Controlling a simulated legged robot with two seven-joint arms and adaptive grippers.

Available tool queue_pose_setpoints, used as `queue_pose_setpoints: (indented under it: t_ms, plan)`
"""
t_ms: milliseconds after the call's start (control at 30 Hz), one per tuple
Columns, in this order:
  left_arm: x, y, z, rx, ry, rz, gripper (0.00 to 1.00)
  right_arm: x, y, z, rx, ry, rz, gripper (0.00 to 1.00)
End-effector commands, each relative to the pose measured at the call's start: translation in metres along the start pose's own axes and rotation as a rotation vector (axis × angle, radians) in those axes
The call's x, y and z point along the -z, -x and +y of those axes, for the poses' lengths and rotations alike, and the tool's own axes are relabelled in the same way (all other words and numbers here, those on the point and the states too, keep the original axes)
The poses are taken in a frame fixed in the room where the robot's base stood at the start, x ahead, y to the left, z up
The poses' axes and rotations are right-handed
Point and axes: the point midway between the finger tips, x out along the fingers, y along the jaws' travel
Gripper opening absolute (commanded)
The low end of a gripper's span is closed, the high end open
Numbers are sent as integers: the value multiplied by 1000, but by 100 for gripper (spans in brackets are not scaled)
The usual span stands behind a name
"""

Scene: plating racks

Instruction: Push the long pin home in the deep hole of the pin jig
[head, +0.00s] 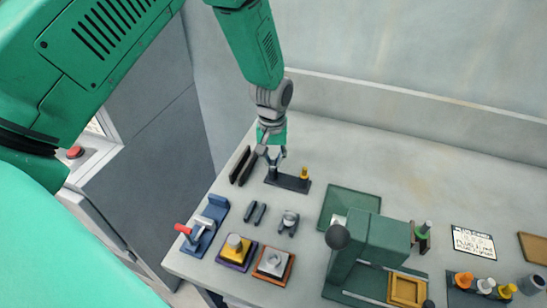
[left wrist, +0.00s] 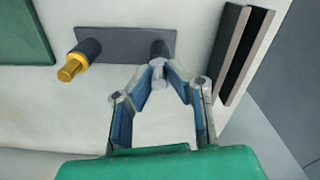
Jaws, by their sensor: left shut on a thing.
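The pin jig is a dark flat plate (head: 291,183) with two dark round posts, near the back left of the table. It also shows in the left wrist view (left wrist: 125,41). One post holds a yellow pin (left wrist: 70,69), which also shows in the head view (head: 304,172). My left gripper (head: 273,162) is over the other post (left wrist: 161,47). In the left wrist view its fingertips (left wrist: 158,72) are closed on a light grey pin (left wrist: 159,80) in line with that post. The pin is mostly hidden; its depth in the hole cannot be told. My right gripper is not in view.
Dark rails (head: 240,165) stand left of the jig. A green mat (head: 345,201) and a green press (head: 370,245) are to the right. A blue clamp with a red handle (head: 205,225) and coloured trays (head: 237,251) are in front. The table behind the jig is clear.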

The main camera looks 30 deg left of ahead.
Motion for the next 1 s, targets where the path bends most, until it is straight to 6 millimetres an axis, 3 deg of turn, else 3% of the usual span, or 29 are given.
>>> queue_pose_setpoints:
  t_ms: [267,300,367,733,867,1000]
  plan:
    - [0,-8,0,0,0,0,0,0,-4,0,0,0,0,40]
    - [0,-8,0,0,0,0,19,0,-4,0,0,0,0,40]
    - [0,-7,0,0,0,0,36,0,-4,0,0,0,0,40]
    - [0,-3,0,0,0,1,36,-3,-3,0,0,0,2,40]
    - [1,14,1,-2,-1,4,36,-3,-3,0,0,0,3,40]
    - [2,44,1,-2,-2,5,36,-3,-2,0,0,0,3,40]
